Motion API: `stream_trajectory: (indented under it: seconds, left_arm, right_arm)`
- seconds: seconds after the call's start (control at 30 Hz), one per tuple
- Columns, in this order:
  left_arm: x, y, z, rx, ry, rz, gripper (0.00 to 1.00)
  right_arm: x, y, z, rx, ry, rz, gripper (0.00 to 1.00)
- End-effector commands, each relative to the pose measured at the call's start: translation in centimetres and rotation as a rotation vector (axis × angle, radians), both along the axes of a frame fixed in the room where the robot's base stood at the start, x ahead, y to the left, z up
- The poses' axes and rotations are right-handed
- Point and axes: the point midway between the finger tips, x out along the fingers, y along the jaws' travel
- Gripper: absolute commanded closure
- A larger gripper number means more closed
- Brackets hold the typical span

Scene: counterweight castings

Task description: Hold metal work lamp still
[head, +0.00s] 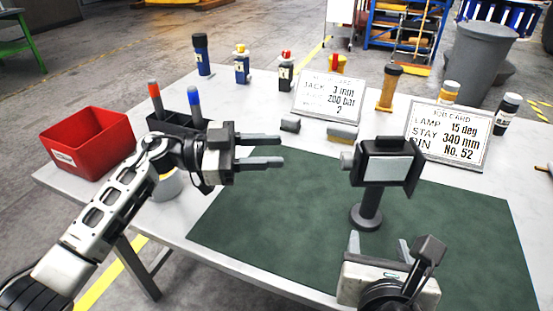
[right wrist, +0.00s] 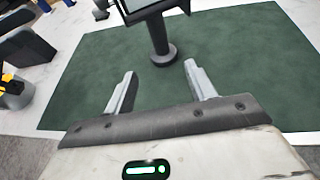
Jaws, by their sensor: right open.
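The metal work lamp (head: 370,196) stands upright on the green mat (head: 270,225), with a dark boxy head, a pale front panel and a round base. In the right wrist view the lamp's post and base (right wrist: 160,48) show beyond the fingers, and the top of its head is cut off. My right gripper (head: 380,245) is open and empty, just on the near side of the lamp base, apart from it. Its fingers also show in the right wrist view (right wrist: 160,84). My left gripper (head: 282,151) is open and empty, left of the lamp, its fingers pointing right.
A red bin (head: 90,143) and a dark holder with two markers (head: 178,123) stand at the left. Two cards (head: 328,96) (head: 448,134), several bottles and small blocks line the back. The mat's left and front parts are clear.

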Motion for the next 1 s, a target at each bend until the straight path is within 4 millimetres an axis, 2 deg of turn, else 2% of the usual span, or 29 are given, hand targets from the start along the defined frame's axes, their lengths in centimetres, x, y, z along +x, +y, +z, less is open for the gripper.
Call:
stream_trajectory:
  seconds: [0.03, 0.13, 0.3, 0.43, 0.57, 1.0]
  left_arm:
    - [-0.7, -0.9, -0.3, -0.011, 0.009, -0.025, 0.64]
    - [-1.5, -1.8, -0.7, -0.021, 0.017, -0.053, 0.64]
    - [-1.8, -2.1, -0.8, -0.025, 0.019, -0.061, 0.64]
    - [-1.7, -2.0, -0.8, -0.024, 0.019, -0.06, 0.64]
    - [-1.7, -2.0, -0.8, -0.025, 0.019, -0.059, 0.64]
    - [-1.7, -2.0, -0.8, -0.024, 0.018, -0.058, 0.64]
  right_arm:
    - [0.0, 0.0, 0.0, 0.0, 0.0, 0.0, 0.45]
    - [0.0, 0.0, 0.0, 0.0, 0.0, 0.0, 0.45]
    - [0.1, 0.0, 0.0, 0.0, 0.0, 0.0, 0.45]
    - [1.0, -0.2, -0.4, -0.004, -0.002, -0.001, 0.45]
    - [2.8, -0.8, -1.1, -0.004, -0.002, -0.003, 0.45]
    - [10.6, -2.6, -4.5, -0.002, 0.0, -0.002, 0.45]
